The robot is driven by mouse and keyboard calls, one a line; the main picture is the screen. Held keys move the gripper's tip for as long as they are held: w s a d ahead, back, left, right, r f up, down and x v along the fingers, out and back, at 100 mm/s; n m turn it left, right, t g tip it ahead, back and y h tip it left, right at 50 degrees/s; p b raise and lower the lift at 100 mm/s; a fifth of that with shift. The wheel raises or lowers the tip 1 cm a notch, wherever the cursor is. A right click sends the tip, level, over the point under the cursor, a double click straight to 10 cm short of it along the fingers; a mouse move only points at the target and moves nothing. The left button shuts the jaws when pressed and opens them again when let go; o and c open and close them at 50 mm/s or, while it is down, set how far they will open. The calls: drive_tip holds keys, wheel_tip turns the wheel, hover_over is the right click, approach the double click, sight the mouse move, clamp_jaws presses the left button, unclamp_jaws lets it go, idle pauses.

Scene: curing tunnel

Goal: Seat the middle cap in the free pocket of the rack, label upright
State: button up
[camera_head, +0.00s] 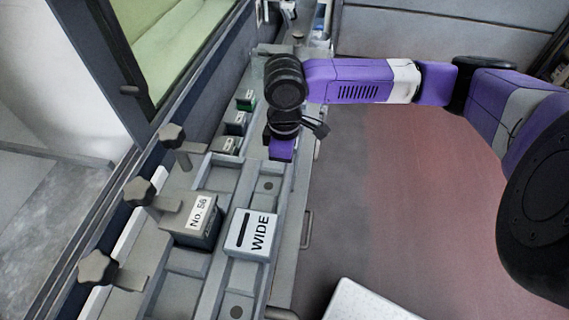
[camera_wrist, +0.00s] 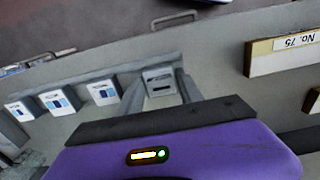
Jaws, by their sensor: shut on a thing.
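My gripper (camera_head: 282,152) hangs over the far part of the grey rail-like fixture (camera_head: 222,178) in the head view. In the wrist view the two grey fingers of my gripper (camera_wrist: 160,75) are shut on a small grey block with a dark bar on its face (camera_wrist: 159,84). I cannot tell for sure that it is the middle cap; it is hidden in the head view. Three small labelled caps stand in a row left of my gripper: a green one (camera_head: 246,98), a dark one (camera_head: 236,122) and a grey one (camera_head: 227,146). Which pocket is free is unclear.
A block marked No. 56 (camera_head: 194,224) and a grey-white block marked WIDE (camera_head: 251,235) sit nearer on the fixture. Several star knobs (camera_head: 139,190) stick up along its left side. A block marked No. 75 (camera_wrist: 290,52) shows in the wrist view.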

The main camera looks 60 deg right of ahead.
drive_tip(key=shift+f, duration=0.1)
drive_tip(key=o, duration=1.5)
wheel_tip(320, 180, up, 8)
drive_tip(key=shift+f+b, duration=0.1)
drive_tip(key=shift+b, duration=0.2)
drive_tip(key=shift+s+d, duration=0.1)
